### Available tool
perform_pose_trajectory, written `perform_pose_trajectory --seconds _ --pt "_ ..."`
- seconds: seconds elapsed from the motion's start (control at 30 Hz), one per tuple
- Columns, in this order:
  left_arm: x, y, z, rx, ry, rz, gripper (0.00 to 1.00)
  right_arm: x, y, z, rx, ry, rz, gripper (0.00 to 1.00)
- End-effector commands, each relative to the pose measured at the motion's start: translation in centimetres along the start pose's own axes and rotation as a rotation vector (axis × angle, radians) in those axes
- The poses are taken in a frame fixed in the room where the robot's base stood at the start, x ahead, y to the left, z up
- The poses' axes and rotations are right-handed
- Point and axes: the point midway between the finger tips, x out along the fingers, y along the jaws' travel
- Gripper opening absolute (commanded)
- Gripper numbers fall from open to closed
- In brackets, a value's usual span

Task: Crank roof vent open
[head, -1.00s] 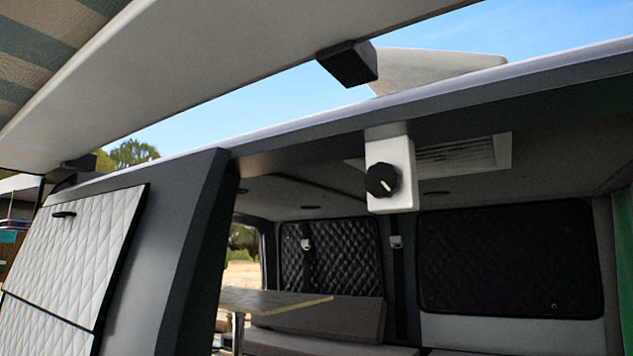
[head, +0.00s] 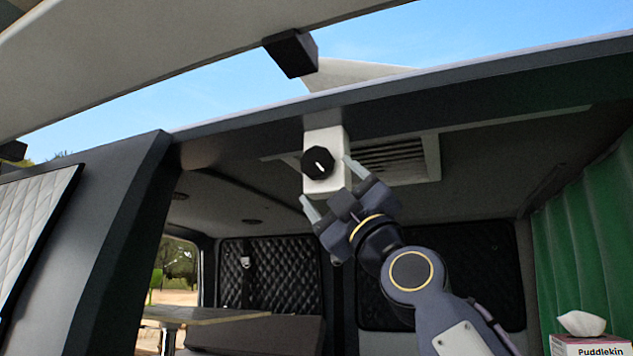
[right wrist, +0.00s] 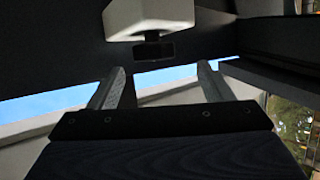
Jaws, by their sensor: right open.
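The crank knob (head: 317,163) is black and round with a white pointer line. It sits on a white box (head: 326,136) under the van's roof edge. The slatted roof vent (head: 390,160) shows behind it in the ceiling, and a pale raised lid (head: 350,74) shows above the roof. My right gripper (head: 328,184) is open and empty just below and right of the knob, apart from it as far as I can tell. My left gripper is not in view.
A dark bracket (head: 291,53) hangs beneath the awning at the top. The dark roof edge (head: 480,100) runs above the opening. A green curtain (head: 582,250) and a tissue box (head: 588,345) are at the right. A table (head: 210,315) stands inside at lower left.

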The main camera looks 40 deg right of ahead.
Motion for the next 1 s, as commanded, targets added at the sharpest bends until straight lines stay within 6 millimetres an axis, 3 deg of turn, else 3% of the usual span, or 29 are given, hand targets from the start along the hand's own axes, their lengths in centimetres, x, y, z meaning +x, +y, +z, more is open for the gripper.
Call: perform_pose_trajectory --seconds 0.13,0.5,0.93,1.0 --pt "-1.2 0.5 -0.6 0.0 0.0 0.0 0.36 1.7 1.1 0.0 -0.018 -0.001 0.023 0.73" --pt "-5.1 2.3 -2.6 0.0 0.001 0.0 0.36 7.2 1.1 0.0 -0.016 -0.001 0.02 0.73" --pt "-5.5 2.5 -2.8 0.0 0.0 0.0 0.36 7.9 0.9 0.1 -0.018 -0.001 0.021 0.73" --pt "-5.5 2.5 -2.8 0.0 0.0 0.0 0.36 7.9 0.9 0.1 -0.018 -0.001 0.021 0.65"
